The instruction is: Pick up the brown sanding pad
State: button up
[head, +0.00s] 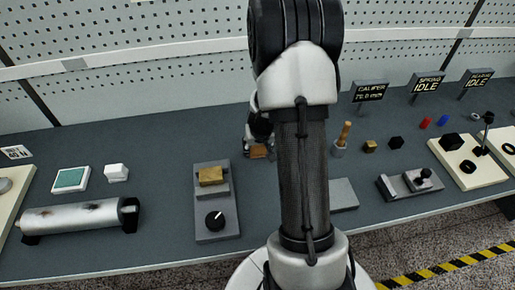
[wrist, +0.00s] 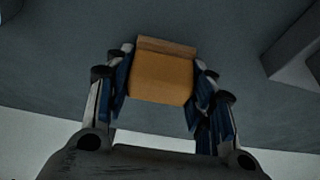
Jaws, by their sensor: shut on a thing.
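The brown sanding pad (wrist: 160,78) is a small orange-brown block with a lighter brown strip along its far edge. My gripper (wrist: 163,80) is shut on it in the wrist view, with one finger against each side. In the head view the pad (head: 258,152) shows small, just left of my arm, with my gripper (head: 256,140) over it. My arm hides much of the area around it. I cannot tell whether the pad touches the bench or is raised.
A grey fixture (head: 215,222) with a brass-coloured block and a black knob stands to the left. A metal cylinder (head: 75,216) lies further left. A wooden-handled tool (head: 342,138) and a flat grey plate (head: 343,194) are right of my arm. A pegboard wall (head: 170,60) stands behind.

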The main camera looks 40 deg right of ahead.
jog(key=shift+r, duration=0.1)
notch_tip(320, 180, up, 20)
jog(key=p, duration=1.5)
jog(key=o, duration=0.5)
jog(key=shift+c, duration=0.2)
jog(key=c, duration=0.3)
